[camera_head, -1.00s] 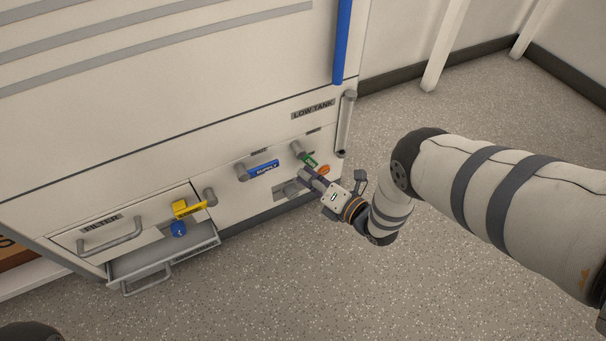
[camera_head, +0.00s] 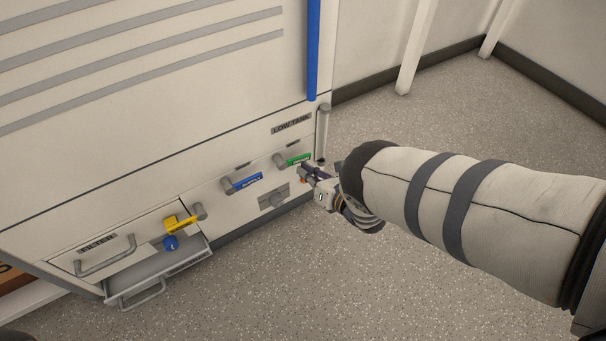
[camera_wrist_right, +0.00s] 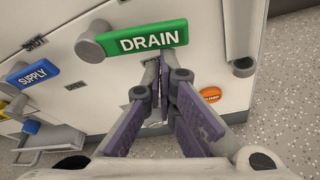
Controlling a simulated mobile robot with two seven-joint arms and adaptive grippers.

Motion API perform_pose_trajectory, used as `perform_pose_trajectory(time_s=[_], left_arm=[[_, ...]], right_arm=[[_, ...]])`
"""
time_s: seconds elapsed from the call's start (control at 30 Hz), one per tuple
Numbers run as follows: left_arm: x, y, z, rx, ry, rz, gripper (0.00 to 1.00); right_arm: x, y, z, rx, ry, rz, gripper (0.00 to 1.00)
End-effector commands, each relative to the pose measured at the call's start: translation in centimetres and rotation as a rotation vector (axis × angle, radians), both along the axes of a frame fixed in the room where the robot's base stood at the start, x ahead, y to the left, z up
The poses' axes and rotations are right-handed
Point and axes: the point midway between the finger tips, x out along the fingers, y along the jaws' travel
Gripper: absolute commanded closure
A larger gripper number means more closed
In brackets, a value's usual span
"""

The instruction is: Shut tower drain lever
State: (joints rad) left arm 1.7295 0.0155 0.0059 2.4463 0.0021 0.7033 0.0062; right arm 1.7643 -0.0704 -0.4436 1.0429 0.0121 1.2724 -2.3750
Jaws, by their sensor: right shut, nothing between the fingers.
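The green drain lever (camera_head: 297,159) is on the lower front of the white cabinet (camera_head: 150,170), near its right corner. It points right from its grey pivot, roughly level and about in line with the blue supply lever. In the right wrist view its "DRAIN" label (camera_wrist_right: 147,40) faces me. My right gripper (camera_head: 305,171) is shut and empty, just below the lever; its fingertips (camera_wrist_right: 163,70) show under the label. I cannot tell whether they touch the lever. My left gripper is not in view.
The blue supply lever (camera_head: 247,182) and yellow lever (camera_head: 181,223) are further left. A drawer (camera_head: 190,262) stands open below the yellow lever, by a blue knob (camera_head: 170,243). An orange tag (camera_wrist_right: 210,95) is right of my fingers. The floor (camera_head: 280,290) in front is clear.

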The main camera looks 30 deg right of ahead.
Motion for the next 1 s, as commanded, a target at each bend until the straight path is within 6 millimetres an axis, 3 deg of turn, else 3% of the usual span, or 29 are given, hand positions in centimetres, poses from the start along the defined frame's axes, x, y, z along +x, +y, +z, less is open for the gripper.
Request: perform_pose_trajectory(time_s=[1.0], left_arm=[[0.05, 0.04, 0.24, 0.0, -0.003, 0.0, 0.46]], right_arm=[[0.02, -0.57, 0.55, -0.028, 0.001, 0.0, 1.0]])
